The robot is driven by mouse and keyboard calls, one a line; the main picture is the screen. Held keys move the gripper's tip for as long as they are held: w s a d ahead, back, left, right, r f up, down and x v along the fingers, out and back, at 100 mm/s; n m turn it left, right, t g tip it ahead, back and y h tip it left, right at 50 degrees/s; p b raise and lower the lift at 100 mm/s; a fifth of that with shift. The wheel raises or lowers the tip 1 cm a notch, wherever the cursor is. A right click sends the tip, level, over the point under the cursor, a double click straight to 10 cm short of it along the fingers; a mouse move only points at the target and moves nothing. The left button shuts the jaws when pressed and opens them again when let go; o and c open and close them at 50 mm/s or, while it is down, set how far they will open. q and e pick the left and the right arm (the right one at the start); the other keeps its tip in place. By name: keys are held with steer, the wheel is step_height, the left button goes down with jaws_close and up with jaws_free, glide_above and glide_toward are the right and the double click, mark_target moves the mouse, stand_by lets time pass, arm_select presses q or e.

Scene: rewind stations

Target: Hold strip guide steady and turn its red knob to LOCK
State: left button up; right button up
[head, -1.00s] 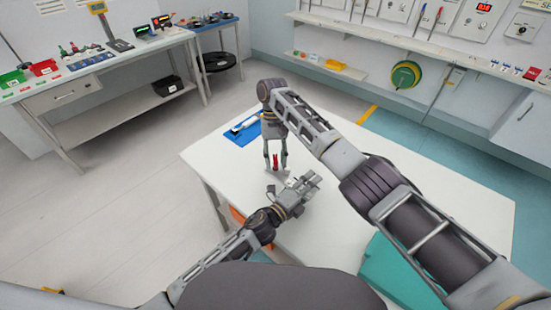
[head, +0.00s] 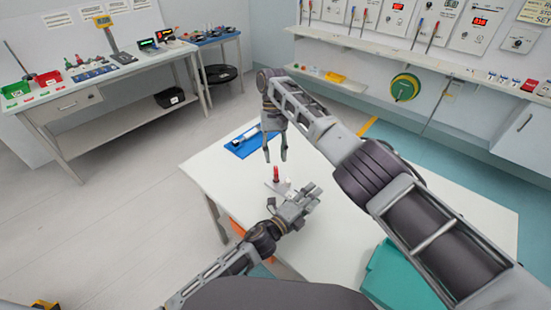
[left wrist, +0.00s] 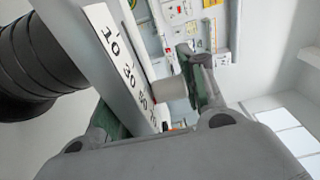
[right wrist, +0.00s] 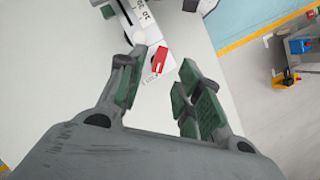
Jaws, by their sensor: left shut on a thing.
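The strip guide (head: 283,188) stands on the white table, partly hidden by my left gripper (head: 309,195). Its numbered white scale fills part of the left wrist view (left wrist: 122,65). My left gripper is shut on the guide. The red knob (head: 276,174) stands upright on the guide and shows as a red bar in the right wrist view (right wrist: 160,60). My right gripper (head: 276,158) is open and empty, above and apart from the knob, fingers pointing down.
A blue mat (head: 252,141) with a white-and-dark item lies at the table's back left. A teal bin (head: 385,276) is at the front right, and an orange thing (head: 237,227) shows at the table's left edge. The white tabletop (head: 340,235) is mostly clear on the right.

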stand_by(0.7)
arm_select(q)
steer(key=o, duration=1.3)
steer(key=shift+o, duration=0.2)
steer(key=v, duration=1.2)
